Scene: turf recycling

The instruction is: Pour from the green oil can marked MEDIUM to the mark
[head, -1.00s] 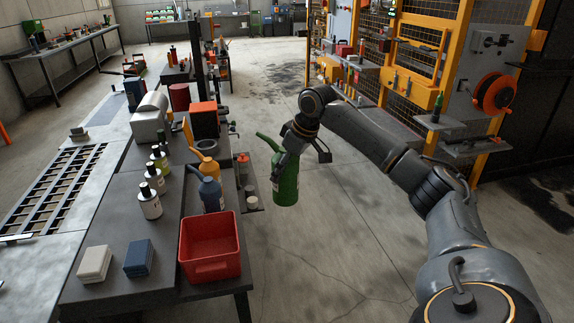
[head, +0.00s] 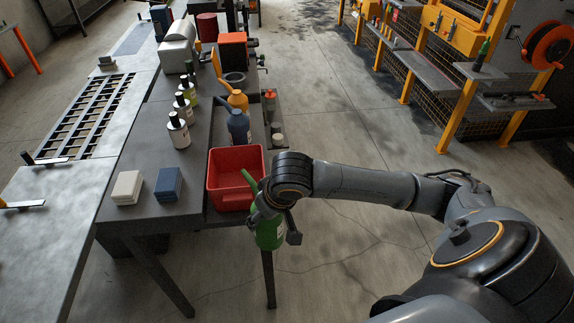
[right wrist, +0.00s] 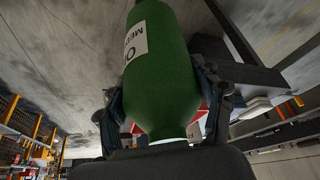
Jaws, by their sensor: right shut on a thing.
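The green oil can (head: 268,236) hangs roughly upright in my right gripper (head: 272,208), beside the front right corner of the red bin and out past the bench edge. Its spout points up and to the left, towards the bin. In the right wrist view the can (right wrist: 162,70) fills the middle, and the gripper fingers (right wrist: 163,108) close on it from both sides. Its white label shows letters that look like "OIL" and "MEDIUM", partly cut off. My left gripper is not in view. No fill mark can be made out.
An open red bin (head: 214,199) stands at the bench's near right corner. The floor right of the bench is clear.

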